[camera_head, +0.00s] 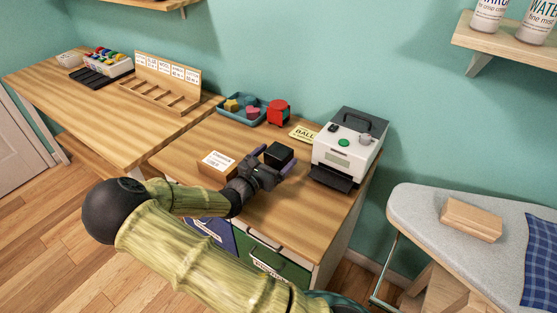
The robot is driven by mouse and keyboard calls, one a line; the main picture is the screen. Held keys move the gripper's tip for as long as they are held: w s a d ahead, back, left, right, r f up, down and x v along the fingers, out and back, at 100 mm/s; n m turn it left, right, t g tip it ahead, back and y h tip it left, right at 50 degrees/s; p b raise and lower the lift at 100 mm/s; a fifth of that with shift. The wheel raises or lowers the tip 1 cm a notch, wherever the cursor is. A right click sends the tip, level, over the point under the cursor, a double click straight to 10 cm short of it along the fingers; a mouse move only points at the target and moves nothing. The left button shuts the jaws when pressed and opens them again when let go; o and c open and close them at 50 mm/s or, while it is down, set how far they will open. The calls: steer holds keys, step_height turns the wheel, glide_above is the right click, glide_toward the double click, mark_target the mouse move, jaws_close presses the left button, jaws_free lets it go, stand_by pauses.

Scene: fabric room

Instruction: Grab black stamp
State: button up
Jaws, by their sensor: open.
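A black block (279,154), which looks like the black stamp, sits on the middle wooden table. My gripper (273,160) is open and right at the block. One finger is at its left and the purple-tipped other finger is at its right. The block's near side is partly hidden by my gripper. I cannot tell whether the fingers touch it.
A labelled wooden box (215,166) stands just left of my gripper. A white and black machine (347,148) stands to the right. A red object (278,113), a blue tray (226,110) and a yellow sign (302,135) lie behind.

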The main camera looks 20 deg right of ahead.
mark_target(282, 151)
steer(key=x, duration=0.4)
steer(key=shift+f, duration=0.1)
steer(key=shift+c, duration=0.4)
steer(key=c, duration=1)
